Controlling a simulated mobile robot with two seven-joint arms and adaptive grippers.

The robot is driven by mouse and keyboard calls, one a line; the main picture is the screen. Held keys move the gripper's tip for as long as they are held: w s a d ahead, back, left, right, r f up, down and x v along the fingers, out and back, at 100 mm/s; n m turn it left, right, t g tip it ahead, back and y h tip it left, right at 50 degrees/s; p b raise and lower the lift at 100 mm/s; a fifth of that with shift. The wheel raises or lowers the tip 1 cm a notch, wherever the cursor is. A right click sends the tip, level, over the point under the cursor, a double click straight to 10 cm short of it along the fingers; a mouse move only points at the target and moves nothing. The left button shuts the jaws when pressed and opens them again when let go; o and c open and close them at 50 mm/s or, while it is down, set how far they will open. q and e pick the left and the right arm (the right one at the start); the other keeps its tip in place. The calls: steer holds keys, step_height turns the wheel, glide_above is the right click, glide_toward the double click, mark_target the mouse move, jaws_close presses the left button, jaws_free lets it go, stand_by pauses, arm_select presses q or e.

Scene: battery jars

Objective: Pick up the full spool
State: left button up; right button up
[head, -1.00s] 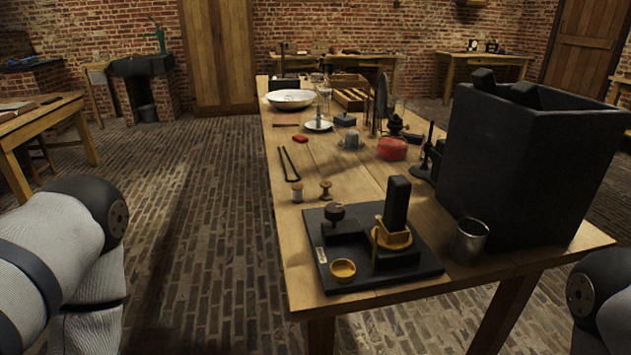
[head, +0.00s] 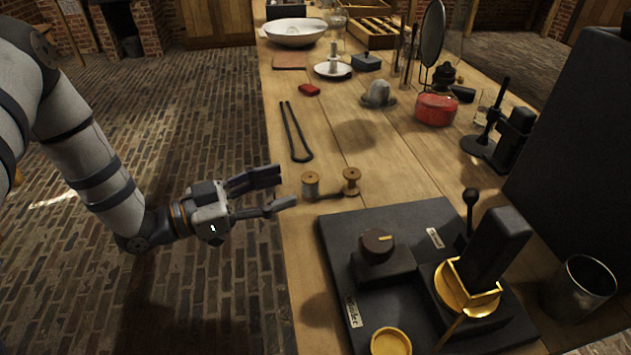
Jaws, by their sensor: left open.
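Two small spools stand on the table near its left edge. The right spool (head: 351,182) is brown wood with a narrow, bare-looking middle. My left gripper (head: 287,188) is open and empty. It comes in from the left at the table edge, its two fingers pointing at the wound spool, just short of it in the picture. My right gripper is out of view.
A black winder board (head: 410,215) with a knob, a brass cup (head: 390,342) and an upright black block lies in front of the spools. Black tongs (head: 294,132) lie behind them. A metal cup (head: 580,288) and a large dark box (head: 580,150) stand to the right.

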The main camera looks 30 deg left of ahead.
mark_target(310, 177)
arm_select(q)
steer(key=x, duration=0.7)
steer(key=shift+r, duration=0.15)
steer(key=c, duration=1.1)
